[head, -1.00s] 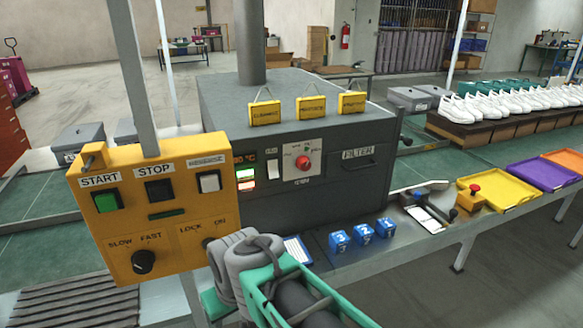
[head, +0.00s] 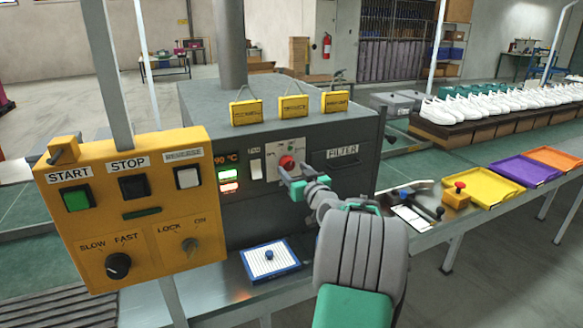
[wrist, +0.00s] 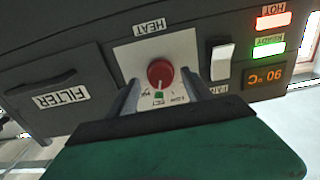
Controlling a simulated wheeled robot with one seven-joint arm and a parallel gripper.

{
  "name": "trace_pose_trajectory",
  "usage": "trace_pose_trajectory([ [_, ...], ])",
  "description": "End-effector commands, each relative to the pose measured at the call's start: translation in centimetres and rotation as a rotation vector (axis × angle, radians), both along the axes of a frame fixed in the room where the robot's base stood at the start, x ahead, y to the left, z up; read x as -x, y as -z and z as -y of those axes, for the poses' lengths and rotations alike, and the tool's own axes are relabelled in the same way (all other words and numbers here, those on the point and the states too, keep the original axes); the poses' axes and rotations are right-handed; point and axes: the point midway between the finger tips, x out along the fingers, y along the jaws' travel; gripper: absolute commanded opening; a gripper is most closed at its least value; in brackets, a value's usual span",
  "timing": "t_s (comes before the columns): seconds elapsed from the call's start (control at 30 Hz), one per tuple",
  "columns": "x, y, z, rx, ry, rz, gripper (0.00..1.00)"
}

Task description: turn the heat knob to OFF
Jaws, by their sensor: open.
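The red heat knob (head: 288,162) sits on a white plate (head: 298,149) on the front of the dark grey oven. In the wrist view the knob (wrist: 160,73) shows upside down under the HEAT label (wrist: 149,26), with small markings around it too small to read surely. My gripper (head: 291,180) is in front of the plate. In the wrist view its two fingers (wrist: 166,92) stand apart, one on each side of the knob's lower part in the picture. The gripper is open. I cannot tell whether a finger touches the knob.
The display (wrist: 263,77) reads 90 °C beside lit HOT and READY lamps. A white switch (wrist: 222,60) and the FILTER drawer (wrist: 53,90) flank the plate. The yellow control panel (head: 130,215) stands left. A blue-framed pad (head: 270,260) lies below.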

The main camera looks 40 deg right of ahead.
Motion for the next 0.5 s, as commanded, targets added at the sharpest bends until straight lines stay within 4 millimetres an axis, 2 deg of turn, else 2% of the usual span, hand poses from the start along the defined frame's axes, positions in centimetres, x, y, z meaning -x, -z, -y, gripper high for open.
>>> trace_pose_trajectory([
  [0.1, -1.36, -0.03, 0.33, 0.000, -0.001, -0.001, 0.59],
  [0.37, -1.66, 0.00, 0.46, 0.000, 0.000, 0.000, 0.59],
  [0.5, -1.65, 0.01, 0.44, 0.000, 0.000, -0.001, 0.49],
])
